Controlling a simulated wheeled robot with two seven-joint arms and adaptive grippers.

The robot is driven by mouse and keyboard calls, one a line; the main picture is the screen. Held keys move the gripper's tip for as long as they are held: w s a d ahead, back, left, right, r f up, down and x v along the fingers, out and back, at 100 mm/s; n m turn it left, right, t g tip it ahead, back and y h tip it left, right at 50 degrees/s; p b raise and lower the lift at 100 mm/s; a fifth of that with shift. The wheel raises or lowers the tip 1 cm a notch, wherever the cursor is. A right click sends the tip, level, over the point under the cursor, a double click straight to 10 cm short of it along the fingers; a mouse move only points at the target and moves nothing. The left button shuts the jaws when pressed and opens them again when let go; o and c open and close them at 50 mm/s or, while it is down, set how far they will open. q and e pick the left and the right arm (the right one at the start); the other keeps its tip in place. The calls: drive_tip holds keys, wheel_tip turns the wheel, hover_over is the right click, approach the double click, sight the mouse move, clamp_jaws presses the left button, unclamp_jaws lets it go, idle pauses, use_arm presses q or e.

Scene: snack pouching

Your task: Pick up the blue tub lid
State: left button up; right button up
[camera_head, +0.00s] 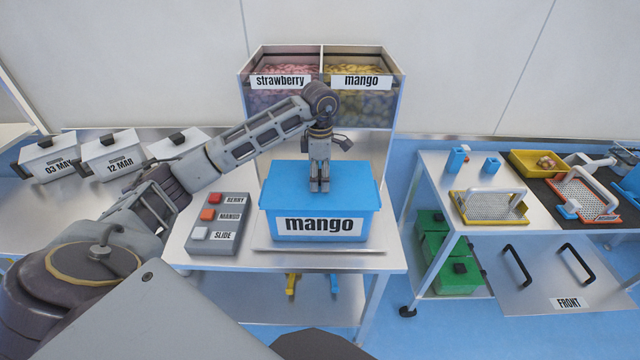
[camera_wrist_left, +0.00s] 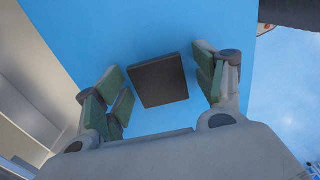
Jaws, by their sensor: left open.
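The blue tub lid (camera_head: 345,183) sits on top of the blue tub (camera_head: 268,226), whose front label reads "mango". My left gripper (camera_head: 320,187) is above the lid, pointing down. In the left wrist view the lid (camera_wrist_left: 110,35) fills most of the picture, with a dark square handle (camera_wrist_left: 158,80) on it. The open fingers of my left gripper (camera_wrist_left: 160,92) stand on either side of the handle, with gaps on both sides. In the head view the gripper hides the handle. My right gripper is not in view.
A grey button box (camera_head: 219,222) stands left of the tub. Behind it is a bin (camera_head: 391,101) with strawberry and mango compartments. White lidded boxes (camera_head: 112,156) stand on the left table. A right-hand table (camera_head: 433,166) holds trays and tools, with green tubs below.

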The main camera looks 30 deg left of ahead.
sight(320, 174)
use_arm(q)
drive_tip(key=shift+c, duration=0.3)
drive_tip(key=c, duration=1.1)
drive_tip(key=shift+r, duration=0.2)
drive_tip(key=shift+c, duration=0.2)
drive_tip(key=shift+r, duration=4.8)
